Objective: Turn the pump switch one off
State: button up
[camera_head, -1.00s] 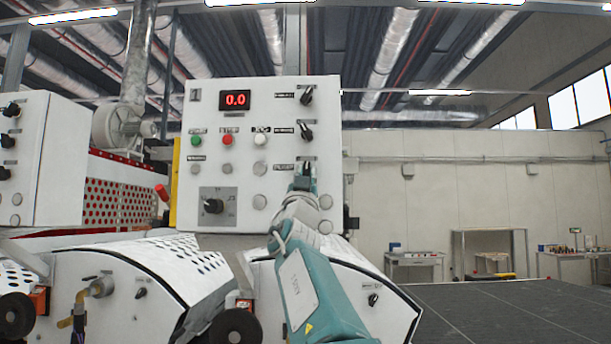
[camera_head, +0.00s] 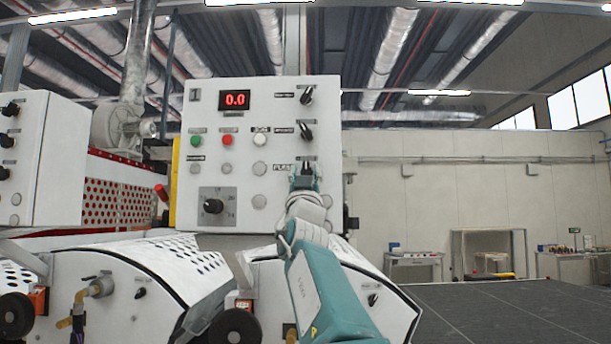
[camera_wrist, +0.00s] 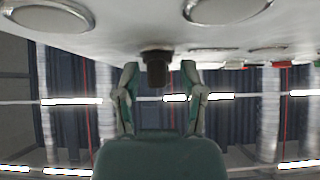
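A white control panel (camera_head: 262,225) faces me with three black switches in a column on its right side. The top switch (camera_head: 307,95) and the middle switch (camera_head: 306,131) are clear of my arm. The lowest switch (camera_head: 306,168) is at my gripper (camera_head: 304,178) and partly hidden by it. In the wrist view this black knob (camera_wrist: 157,68) sits between the two fingertips of my gripper (camera_wrist: 160,73). The fingers are spread, with a visible gap on each side of the knob. The labels are too small to read, so I cannot tell which is pump switch one.
The panel also has a red display (camera_head: 235,100), a green button (camera_head: 196,141), a red button (camera_head: 227,140), a white button (camera_head: 260,140) and a large rotary knob (camera_head: 213,206). White machine covers (camera_head: 130,262) lie below. A dark flat surface (camera_head: 510,310) extends right.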

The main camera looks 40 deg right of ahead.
jog(key=shift+f, duration=0.15)
jog(key=v, duration=1.2)
dwell(0.3)
jog(key=shift+w, duration=0.15)
